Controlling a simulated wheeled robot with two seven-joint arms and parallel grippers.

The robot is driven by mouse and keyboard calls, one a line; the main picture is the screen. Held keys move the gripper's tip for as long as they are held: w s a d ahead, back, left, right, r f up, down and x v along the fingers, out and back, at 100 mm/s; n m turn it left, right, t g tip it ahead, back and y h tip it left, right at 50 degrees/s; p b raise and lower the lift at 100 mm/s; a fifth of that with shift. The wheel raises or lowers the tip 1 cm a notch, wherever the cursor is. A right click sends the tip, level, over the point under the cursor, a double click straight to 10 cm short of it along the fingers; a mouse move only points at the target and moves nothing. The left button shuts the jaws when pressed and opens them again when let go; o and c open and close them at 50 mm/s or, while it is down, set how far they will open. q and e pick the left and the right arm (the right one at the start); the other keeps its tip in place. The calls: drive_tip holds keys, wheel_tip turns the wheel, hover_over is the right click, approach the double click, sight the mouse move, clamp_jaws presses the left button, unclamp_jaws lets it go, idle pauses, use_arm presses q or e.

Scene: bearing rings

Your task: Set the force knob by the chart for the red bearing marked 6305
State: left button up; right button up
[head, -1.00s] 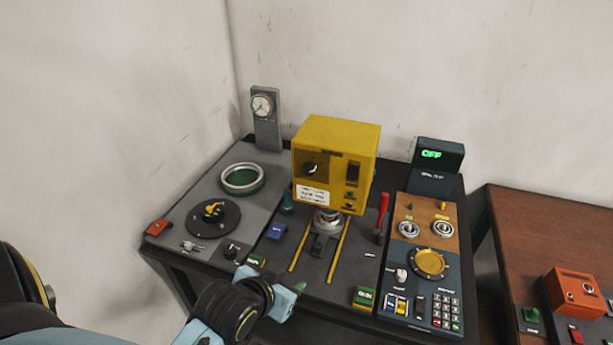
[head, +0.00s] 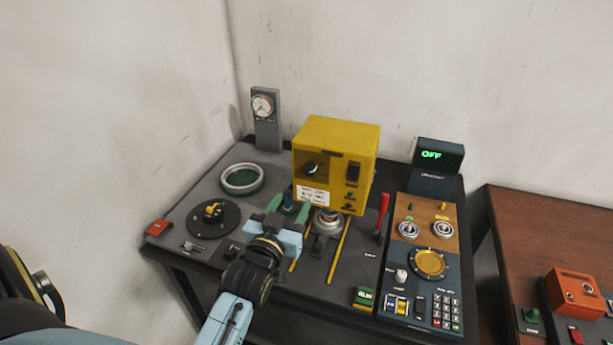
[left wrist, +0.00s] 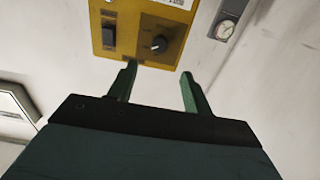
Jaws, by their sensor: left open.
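A black knob (head: 311,170) sits on the front of the yellow press head (head: 337,130), and it also shows in the left wrist view (left wrist: 158,44). A white label with small unreadable print (head: 313,194) is below the knob; whether it is the chart I cannot tell. My left gripper (head: 288,207) is open and empty, in front of and below the knob. In the left wrist view its green fingers (left wrist: 158,84) stand apart, with the knob ahead between them and not touched. No bearing marked 6305 can be made out. My right gripper is not in view.
A red-handled lever (head: 383,213) stands right of the press head. A gauge on a grey post (head: 262,105) stands behind left. A display reading OFF (head: 438,155) tops the right-hand control panel. A metal ring (head: 242,179) lies on the left bench.

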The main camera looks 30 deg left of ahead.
sight(309, 173)
use_arm(q)
drive_tip(key=x, duration=1.1)
drive_tip(key=shift+w, duration=0.15)
drive_tip(key=shift+c, duration=0.2)
drive_tip(key=c, duration=0.9)
